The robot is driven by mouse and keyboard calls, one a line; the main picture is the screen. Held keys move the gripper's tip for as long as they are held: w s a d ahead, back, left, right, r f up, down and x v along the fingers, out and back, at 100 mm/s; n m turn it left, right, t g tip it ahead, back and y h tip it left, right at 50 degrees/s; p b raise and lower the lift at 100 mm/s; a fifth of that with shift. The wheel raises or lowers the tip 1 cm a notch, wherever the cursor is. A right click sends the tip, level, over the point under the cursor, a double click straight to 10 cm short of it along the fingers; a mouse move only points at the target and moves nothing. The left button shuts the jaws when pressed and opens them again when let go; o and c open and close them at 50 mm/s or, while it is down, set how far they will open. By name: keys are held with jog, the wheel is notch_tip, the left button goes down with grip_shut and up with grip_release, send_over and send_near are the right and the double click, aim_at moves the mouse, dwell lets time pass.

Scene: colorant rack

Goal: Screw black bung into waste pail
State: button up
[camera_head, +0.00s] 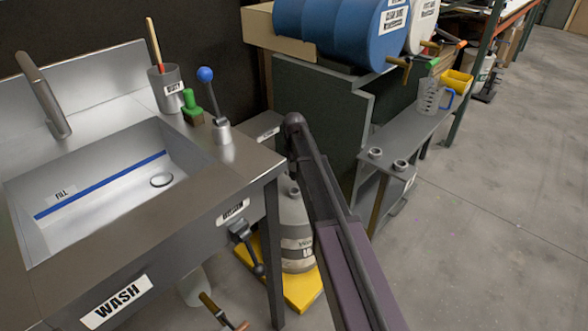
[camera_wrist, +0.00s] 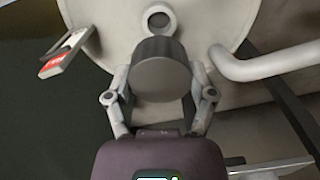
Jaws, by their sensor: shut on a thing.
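The waste pail (camera_head: 295,225) is a grey-white container on a yellow base under the sink's right side, partly covered by my arm in the head view. In the wrist view its pale round top (camera_wrist: 200,20) shows a round opening with a raised rim (camera_wrist: 158,18). My gripper (camera_wrist: 163,72) has its two fingers closed on the sides of a dark grey cylinder, the black bung (camera_wrist: 163,78). In the wrist view the bung appears just below the opening and overlaps its rim edge; I cannot tell whether they touch.
The sink bench (camera_head: 190,225) with a valve handle (camera_head: 247,243) stands left of the pail. A grey shelf (camera_head: 400,150) with metal rings and a measuring jug (camera_head: 429,97) is on the right. A pale curved handle (camera_wrist: 265,65) lies beside the opening. Open floor lies right.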

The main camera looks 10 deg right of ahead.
aim_at(294, 179)
jog(key=shift+f+b, duration=2.45)
jog(key=shift+f, duration=0.2)
jog(key=shift+f+b, duration=1.35)
jog(key=shift+b, duration=0.05)
jog(key=o, duration=1.1)
jog(key=shift+c, duration=0.2)
jog(key=shift+r, duration=0.15)
notch_tip(294, 179, up, 8)
jog(key=p, duration=0.8)
jog(key=shift+r+p, duration=0.15)
jog(key=shift+p, duration=0.15)
